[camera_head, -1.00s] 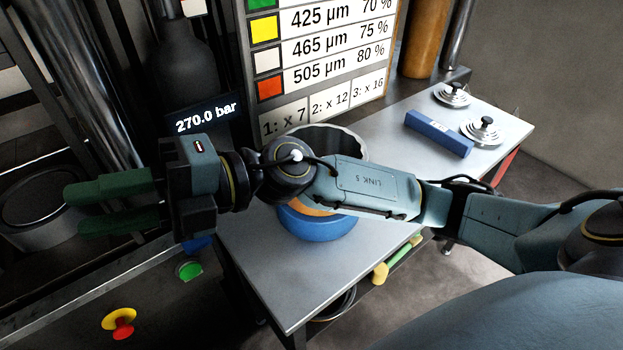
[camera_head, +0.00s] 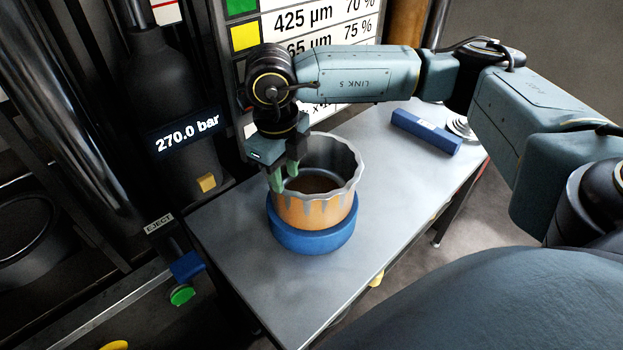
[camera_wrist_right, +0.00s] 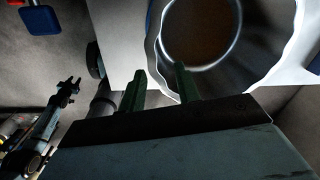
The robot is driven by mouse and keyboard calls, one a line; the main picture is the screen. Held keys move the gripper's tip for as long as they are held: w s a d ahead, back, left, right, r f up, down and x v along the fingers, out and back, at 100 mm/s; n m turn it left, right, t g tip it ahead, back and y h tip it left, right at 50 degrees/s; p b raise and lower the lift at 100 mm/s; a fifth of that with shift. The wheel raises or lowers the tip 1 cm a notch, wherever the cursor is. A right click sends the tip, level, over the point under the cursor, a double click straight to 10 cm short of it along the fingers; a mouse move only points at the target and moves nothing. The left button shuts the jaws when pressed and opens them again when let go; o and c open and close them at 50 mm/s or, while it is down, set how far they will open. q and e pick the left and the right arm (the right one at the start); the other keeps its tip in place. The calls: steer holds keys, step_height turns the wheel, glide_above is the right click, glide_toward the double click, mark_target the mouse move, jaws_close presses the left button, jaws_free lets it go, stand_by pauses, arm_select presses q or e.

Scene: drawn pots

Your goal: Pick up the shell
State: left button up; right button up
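The shell (camera_head: 318,208) is an orange-brown pot with a grey, wavy, dripping upper rim, open at the top. It stands upright in a blue ring-shaped base (camera_head: 312,240) on the metal table. My right gripper (camera_head: 284,180) points down at the shell's left rim, its green fingers apart. In the right wrist view, the gripper (camera_wrist_right: 160,88) has one finger outside the shell's pale wall (camera_wrist_right: 157,50) and the other at or over the rim. I cannot tell whether either finger touches the wall.
A blue bar (camera_head: 426,131) lies on the table's far right part, near a stepped metal disc (camera_head: 461,127). A machine with a pressure display (camera_head: 187,138) stands at the left, and a sign board (camera_head: 330,45) behind. The table's front (camera_head: 300,285) is bare.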

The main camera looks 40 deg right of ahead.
mark_target(286, 196)
step_height(286, 196, down, 4)
steer(key=shift+d+r, duration=0.1)
steer(key=shift+r, duration=0.1)
steer(key=shift+f+p, duration=0.85)
steer(key=shift+f, duration=1.9)
steer(key=shift+c, duration=0.3)
jaws_close()
